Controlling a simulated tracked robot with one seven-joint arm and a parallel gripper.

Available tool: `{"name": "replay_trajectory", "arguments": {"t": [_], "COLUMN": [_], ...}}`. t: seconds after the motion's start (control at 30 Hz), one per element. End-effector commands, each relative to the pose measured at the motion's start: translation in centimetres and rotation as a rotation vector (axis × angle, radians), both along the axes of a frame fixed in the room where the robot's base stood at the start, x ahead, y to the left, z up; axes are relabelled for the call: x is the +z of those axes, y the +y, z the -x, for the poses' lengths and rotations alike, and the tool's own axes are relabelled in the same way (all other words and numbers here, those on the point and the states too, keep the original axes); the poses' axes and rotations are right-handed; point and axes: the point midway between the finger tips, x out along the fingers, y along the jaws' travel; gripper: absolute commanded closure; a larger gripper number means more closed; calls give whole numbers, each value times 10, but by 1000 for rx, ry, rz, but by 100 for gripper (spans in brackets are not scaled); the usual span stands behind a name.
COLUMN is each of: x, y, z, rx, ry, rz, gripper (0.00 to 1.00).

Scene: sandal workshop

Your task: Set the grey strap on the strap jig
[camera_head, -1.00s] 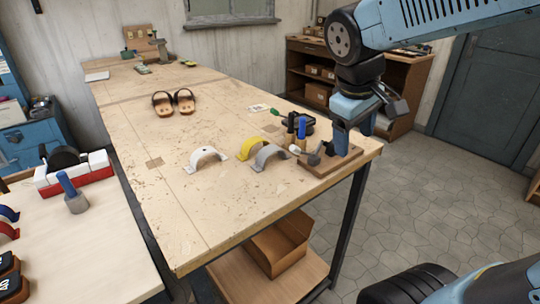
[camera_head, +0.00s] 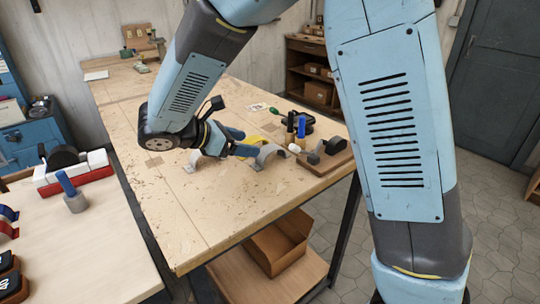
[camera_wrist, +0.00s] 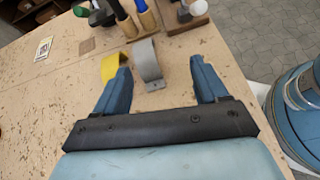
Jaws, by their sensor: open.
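The grey strap (camera_head: 268,154) is an arch standing on the bench, and it also shows in the wrist view (camera_wrist: 149,63). My gripper (camera_head: 242,143) is open and empty, low over the bench just left of the grey strap. In the wrist view, the strap lies ahead of my gripper (camera_wrist: 161,67), between the lines of the two fingers and nearer the left one; no contact is visible. A wooden base with grey parts, which looks like the strap jig (camera_head: 328,162), is at the bench's right edge. It is partly cut off in the wrist view (camera_wrist: 187,23).
A yellow strap (camera_wrist: 112,66) stands close beside the grey one. A white strap (camera_head: 190,164) is partly hidden behind my gripper. Handled tools (camera_head: 300,130) stand near the jig. The bench front (camera_head: 225,215) is clear.

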Motion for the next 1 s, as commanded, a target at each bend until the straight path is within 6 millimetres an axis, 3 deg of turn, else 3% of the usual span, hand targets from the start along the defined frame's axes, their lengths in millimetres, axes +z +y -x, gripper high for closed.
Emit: {"name": "replay_trajectory", "arguments": {"t": [0.1, 0.3, 0.73, 1.0], "x": [-11, -18, -43, -50], "y": [27, 42, -9, -23], "z": [0, -2, -36, -45], "rx": [79, 131, 129, 130], "ry": [14, 19, 21, 20], "rz": [77, 130, 133, 132], "gripper": [28, 28, 28, 28]}}
